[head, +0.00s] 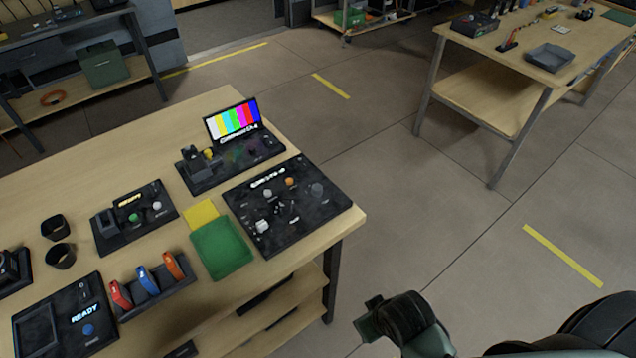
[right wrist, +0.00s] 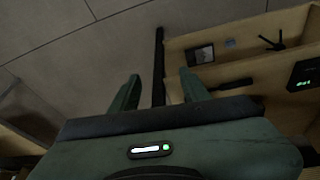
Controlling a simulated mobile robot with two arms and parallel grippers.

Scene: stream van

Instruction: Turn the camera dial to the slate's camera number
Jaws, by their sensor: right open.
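A colour-bar screen (head: 232,120) stands up at the back of a black panel (head: 236,152) on the wooden table. White text runs under its bars, too small to read surely. In front of it lies a larger black control panel (head: 330,208) with several knobs, among them an orange knob (head: 290,181), a grey round knob (head: 317,189) and a white knob (head: 262,226). I cannot tell which is the camera dial. My right gripper (right wrist: 160,90) is open and empty in the right wrist view. In the head view it is off the table's right corner, apart from the panels. My left gripper is not in view.
The wooden table (head: 300,127) also holds a green mat (head: 221,248), a yellow note (head: 201,213), red, blue and orange bands on a stand, two dark cups and a READY panel (head: 72,315). Another table (head: 480,70) stands at upper right. Open floor lies between.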

